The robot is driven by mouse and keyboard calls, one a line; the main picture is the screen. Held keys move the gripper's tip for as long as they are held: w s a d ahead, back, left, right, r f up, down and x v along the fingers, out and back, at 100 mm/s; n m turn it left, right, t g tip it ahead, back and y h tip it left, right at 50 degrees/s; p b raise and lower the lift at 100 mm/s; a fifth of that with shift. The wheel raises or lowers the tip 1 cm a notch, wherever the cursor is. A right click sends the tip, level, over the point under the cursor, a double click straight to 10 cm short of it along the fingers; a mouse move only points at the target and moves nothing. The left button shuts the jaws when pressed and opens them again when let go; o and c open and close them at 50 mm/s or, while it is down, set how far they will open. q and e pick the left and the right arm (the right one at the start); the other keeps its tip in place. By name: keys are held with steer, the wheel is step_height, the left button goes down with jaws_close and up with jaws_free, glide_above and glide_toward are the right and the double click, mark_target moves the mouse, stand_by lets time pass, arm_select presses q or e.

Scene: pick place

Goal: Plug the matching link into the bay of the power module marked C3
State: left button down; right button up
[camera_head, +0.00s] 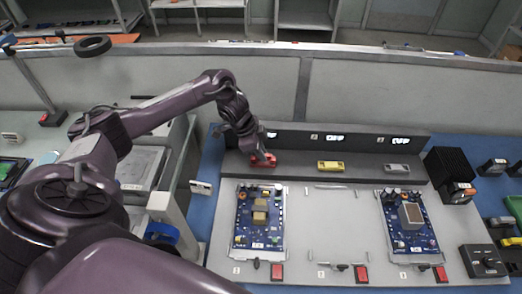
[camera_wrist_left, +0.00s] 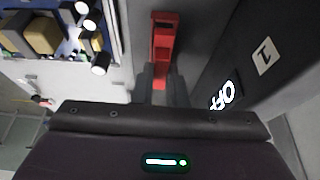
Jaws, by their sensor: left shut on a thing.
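A red link (camera_head: 262,160) is on the dark shelf at the back of the fixture, at its left end. My left gripper (camera_head: 257,158) is shut on it; the red link also shows between the fingers in the left wrist view (camera_wrist_left: 164,45). A yellow link (camera_head: 330,166) and a grey link (camera_head: 397,168) lie further right on the shelf. Blue power boards stand at the left (camera_head: 259,217) and right (camera_head: 409,222) of the light panel. I cannot read a C3 mark. My right gripper is not in view.
The middle bay of the panel (camera_head: 335,225) is bare between the boards. Red switches (camera_head: 277,272) line the front edge. A black finned block (camera_head: 450,172) and a black control box (camera_head: 484,261) stand at the right. Displays, one reading OFF (camera_wrist_left: 224,96), line the back wall.

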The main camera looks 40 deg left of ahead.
arm_select(q)
steer(key=shift+f, duration=0.5)
stand_by(0.7)
steer(key=c, duration=0.7)
jaws_free()
steer(key=shift+r, duration=0.15)
steer(key=shift+r+p, duration=3.35)
steer(key=shift+r, duration=0.1)
